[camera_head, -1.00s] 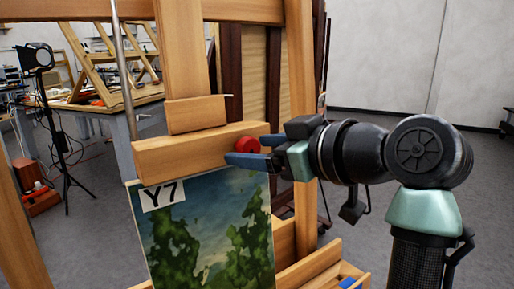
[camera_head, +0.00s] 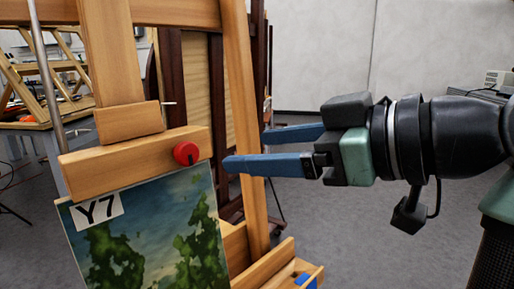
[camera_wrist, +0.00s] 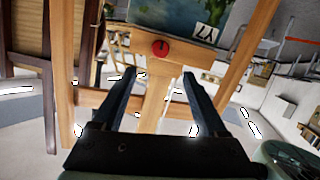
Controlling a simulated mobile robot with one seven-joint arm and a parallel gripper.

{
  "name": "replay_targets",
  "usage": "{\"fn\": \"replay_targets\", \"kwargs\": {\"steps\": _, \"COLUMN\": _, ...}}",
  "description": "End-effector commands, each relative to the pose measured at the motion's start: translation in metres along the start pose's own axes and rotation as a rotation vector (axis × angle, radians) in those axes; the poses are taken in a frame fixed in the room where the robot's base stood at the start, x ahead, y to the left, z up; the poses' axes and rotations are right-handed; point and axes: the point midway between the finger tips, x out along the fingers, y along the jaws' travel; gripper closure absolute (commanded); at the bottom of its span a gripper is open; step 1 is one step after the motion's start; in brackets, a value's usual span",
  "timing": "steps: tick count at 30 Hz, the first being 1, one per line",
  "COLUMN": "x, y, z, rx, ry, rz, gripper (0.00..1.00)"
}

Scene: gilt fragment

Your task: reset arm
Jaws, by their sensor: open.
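My gripper (camera_head: 245,148) is open and empty in the head view, its two blue fingers spread and pointing left. It is to the right of a red knob (camera_head: 186,153) on the wooden clamp bar (camera_head: 105,170) of an easel, with a gap between them. In the wrist view my gripper (camera_wrist: 163,80) shows two dark fingers apart with nothing between them. The red knob also shows in the wrist view (camera_wrist: 160,48), beyond the fingertips. A painting (camera_head: 150,235) labelled Y7 is under the clamp bar.
The easel's upright post (camera_head: 247,130) stands just behind my fingers. A small wooden tray (camera_head: 300,272) with a blue item is at the easel's lower right. A workbench (camera_head: 40,125) stands at the back left. Grey floor (camera_head: 345,220) is open to the right.

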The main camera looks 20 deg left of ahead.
Motion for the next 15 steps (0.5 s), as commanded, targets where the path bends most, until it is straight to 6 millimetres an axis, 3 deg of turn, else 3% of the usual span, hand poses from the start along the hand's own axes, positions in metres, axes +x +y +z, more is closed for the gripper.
{"fn": "replay_targets", "kwargs": {"steps": 10, "x": 0.001, "y": 0.002, "z": -0.002, "rx": 0.005, "ry": 0.005, "rz": 0.015, "gripper": 0.25}}
{"fn": "replay_targets", "kwargs": {"steps": 15, "x": 0.004, "y": 0.025, "z": -0.018, "rx": 0.053, "ry": 0.053, "rz": 0.185, "gripper": 0.25}}
